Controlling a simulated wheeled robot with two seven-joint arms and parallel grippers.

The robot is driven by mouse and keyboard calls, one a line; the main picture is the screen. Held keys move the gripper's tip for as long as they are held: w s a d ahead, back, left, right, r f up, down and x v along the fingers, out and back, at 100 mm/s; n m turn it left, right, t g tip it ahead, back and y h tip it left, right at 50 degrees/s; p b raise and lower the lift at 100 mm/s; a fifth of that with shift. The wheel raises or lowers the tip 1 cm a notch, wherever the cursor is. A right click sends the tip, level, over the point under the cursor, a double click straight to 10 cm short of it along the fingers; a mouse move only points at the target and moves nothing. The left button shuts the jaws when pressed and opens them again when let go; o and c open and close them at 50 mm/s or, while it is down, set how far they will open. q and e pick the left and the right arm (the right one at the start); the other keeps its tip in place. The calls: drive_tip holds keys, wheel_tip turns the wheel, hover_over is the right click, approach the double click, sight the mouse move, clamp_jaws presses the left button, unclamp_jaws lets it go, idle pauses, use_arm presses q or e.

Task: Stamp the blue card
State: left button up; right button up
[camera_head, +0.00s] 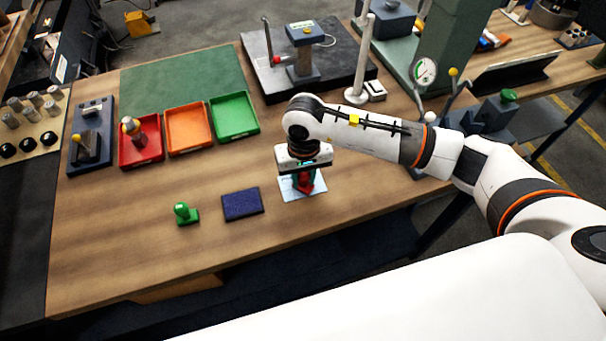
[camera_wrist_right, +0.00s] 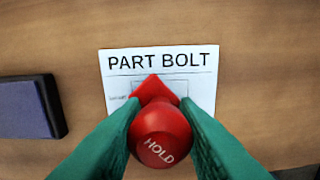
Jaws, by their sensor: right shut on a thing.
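A pale, slightly bluish card (camera_head: 289,190) lies flat on the wooden table below my right gripper (camera_head: 304,178). In the right wrist view the card (camera_wrist_right: 203,87) looks white and reads "PART BOLT", with a printed box partly covered. My right gripper's green fingers (camera_wrist_right: 160,112) are shut on a red stamp (camera_wrist_right: 161,137) with "HOLD" on its knob. The stamp (camera_head: 305,184) is over the card's printed box; I cannot tell whether its base touches the card. A dark blue ink pad (camera_head: 242,204) lies left of the card. My left gripper is not in view.
A green stamp (camera_head: 185,213) stands left of the pad. Red (camera_head: 140,159), orange (camera_head: 188,147) and green (camera_head: 234,129) trays stand behind. A dark plate (camera_head: 345,82) with a gauge stand is at the back. The table's front left is clear.

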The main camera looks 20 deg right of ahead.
drive_tip(key=shift+w+r, duration=0.15)
drive_tip(key=shift+r, duration=0.7)
drive_tip(key=shift+r+p, duration=1.05)
drive_tip(key=shift+r, duration=1.55)
